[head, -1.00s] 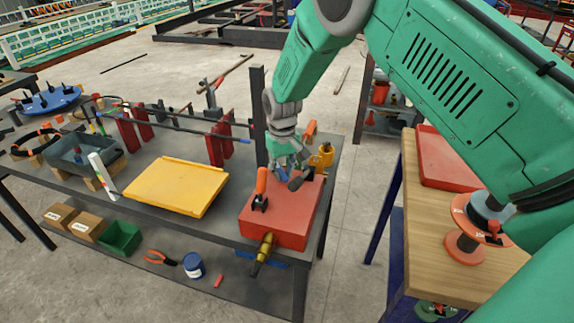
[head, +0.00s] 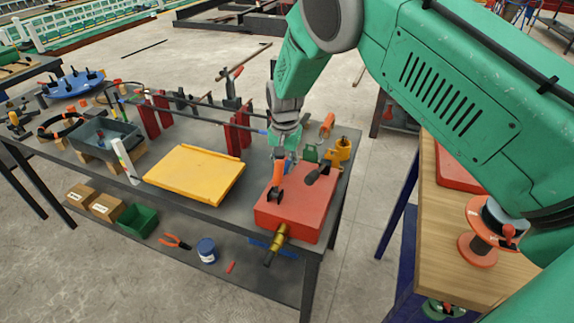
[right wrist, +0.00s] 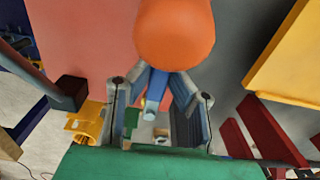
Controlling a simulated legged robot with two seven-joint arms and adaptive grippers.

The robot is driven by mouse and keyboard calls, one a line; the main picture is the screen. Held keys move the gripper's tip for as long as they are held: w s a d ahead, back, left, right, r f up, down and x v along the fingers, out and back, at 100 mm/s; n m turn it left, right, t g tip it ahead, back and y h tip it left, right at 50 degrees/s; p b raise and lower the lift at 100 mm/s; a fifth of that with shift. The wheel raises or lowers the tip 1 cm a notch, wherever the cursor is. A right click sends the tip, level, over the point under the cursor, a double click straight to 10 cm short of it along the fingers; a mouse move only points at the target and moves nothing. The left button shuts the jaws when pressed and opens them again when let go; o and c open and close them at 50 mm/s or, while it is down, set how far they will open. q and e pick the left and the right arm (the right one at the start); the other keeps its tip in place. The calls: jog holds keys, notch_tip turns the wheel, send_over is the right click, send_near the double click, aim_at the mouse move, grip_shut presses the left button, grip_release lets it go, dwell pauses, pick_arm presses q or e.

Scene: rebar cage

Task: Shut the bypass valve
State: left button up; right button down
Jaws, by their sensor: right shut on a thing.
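A red box (head: 297,214) sits at the near right corner of the dark bench. An orange lever handle (head: 279,172) stands upright on its top from a black base, and a second, dark lever (head: 318,174) leans beside it to the right. No label shows which is the bypass valve. My right gripper (head: 281,154) is at the top of the orange handle and shut on it. In the right wrist view the orange handle (right wrist: 175,35) shows large at the fingertips, with the red box behind. My left gripper is out of view.
A yellow tray (head: 194,174) lies left of the red box. A yellow-orange fitting (head: 341,151) stands behind it, and a brass fitting (head: 278,238) juts from its front. Red clamps (head: 237,133) stand behind the tray. A wooden-topped table (head: 455,245) stands to the right.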

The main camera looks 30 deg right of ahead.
jog(key=shift+w+r, duration=0.2)
jog(key=shift+w, duration=0.15)
jog(key=c, duration=1.5)
grip_release()
jog(key=shift+f, duration=0.15)
jog(key=shift+s, duration=0.1)
notch_tip(320, 180, up, 12)
jog(key=shift+f, duration=0.1)
